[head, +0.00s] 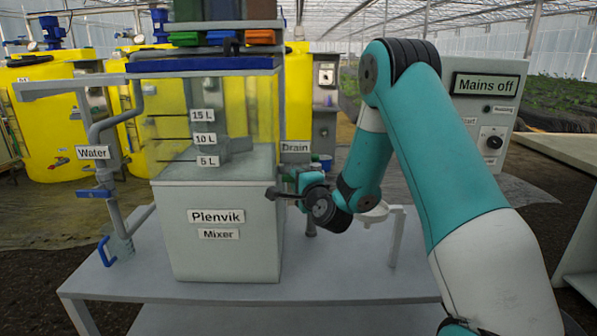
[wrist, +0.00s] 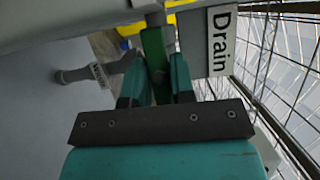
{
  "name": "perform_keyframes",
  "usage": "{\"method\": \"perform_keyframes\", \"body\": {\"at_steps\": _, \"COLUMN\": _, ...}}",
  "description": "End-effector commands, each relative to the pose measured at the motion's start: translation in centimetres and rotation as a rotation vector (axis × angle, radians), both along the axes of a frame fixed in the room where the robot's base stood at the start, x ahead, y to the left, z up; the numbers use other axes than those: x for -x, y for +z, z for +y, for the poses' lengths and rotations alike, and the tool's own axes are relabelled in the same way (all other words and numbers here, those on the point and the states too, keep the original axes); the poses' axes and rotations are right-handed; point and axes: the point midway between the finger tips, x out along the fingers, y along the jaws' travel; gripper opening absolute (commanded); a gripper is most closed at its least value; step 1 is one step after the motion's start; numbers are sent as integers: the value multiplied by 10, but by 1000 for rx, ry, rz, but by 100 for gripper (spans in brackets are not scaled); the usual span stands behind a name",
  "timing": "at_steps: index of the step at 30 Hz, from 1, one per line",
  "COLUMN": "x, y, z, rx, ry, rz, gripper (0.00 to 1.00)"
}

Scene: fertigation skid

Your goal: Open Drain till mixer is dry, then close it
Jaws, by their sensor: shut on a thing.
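The Plenvik mixer (head: 217,245) stands on a grey bench, with a clear upper part marked 5 L, 10 L and 15 L above a pale grey lower body. I cannot tell a liquid level in it for sure. The Drain sign (head: 295,147) is at the mixer's right side and also shows in the wrist view (wrist: 221,41). In the wrist view, a green drain handle (wrist: 152,45) runs between the fingers of my gripper (wrist: 156,82), which is shut on it. In the head view my gripper (head: 290,194) is beside the mixer's right wall, and the handle is hidden.
The Water pipe (head: 100,135) with blue handles (head: 95,192) is on the mixer's left. A grey panel (head: 484,110) reading "Mains off" stands at the right. The bench top (head: 330,275) is clear in front.

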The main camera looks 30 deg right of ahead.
Motion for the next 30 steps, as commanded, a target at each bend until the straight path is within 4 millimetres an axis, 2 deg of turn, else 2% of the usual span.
{"method": "perform_keyframes", "body": {"at_steps": 20, "x": 0, "y": -1, "z": 0, "rx": 54, "ry": 0, "rz": 37, "gripper": 0}}
{"method": "perform_keyframes", "body": {"at_steps": 21, "x": 0, "y": -1, "z": 0, "rx": 54, "ry": 0, "rz": 37, "gripper": 28}}
{"method": "perform_keyframes", "body": {"at_steps": 23, "x": 0, "y": -1, "z": 0, "rx": 53, "ry": 0, "rz": 37, "gripper": 42}}
{"method": "perform_keyframes", "body": {"at_steps": 24, "x": 0, "y": -1, "z": 0, "rx": 53, "ry": 0, "rz": 37, "gripper": 45}}
{"method": "perform_keyframes", "body": {"at_steps": 30, "x": 0, "y": 0, "z": 0, "rx": 52, "ry": 0, "rz": 35, "gripper": 45}}
